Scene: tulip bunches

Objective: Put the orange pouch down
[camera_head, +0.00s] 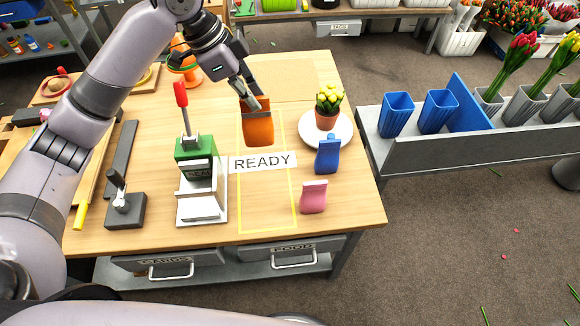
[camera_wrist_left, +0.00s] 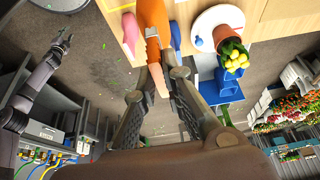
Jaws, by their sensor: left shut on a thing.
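The orange pouch (camera_head: 258,128) hangs upright from my left gripper (camera_head: 252,102). The fingers are shut on its darker top edge. It is over the far part of the yellow outlined area (camera_head: 239,190), behind the READY label (camera_head: 263,162). I cannot tell whether its bottom touches the table. In the left wrist view the orange pouch (camera_wrist_left: 153,18) shows between and beyond the fingertips of the left gripper (camera_wrist_left: 162,75). My right gripper (camera_wrist_left: 62,40) shows small at the upper left of that view, away from the table. Its finger opening is unclear.
A blue pouch (camera_head: 328,157) and a pink pouch (camera_head: 314,197) stand right of the outlined area. A potted yellow plant (camera_head: 327,115) stands on a white plate (camera_head: 347,131). A green and white press (camera_head: 196,150) stands to the left. The outlined area's front part is bare.

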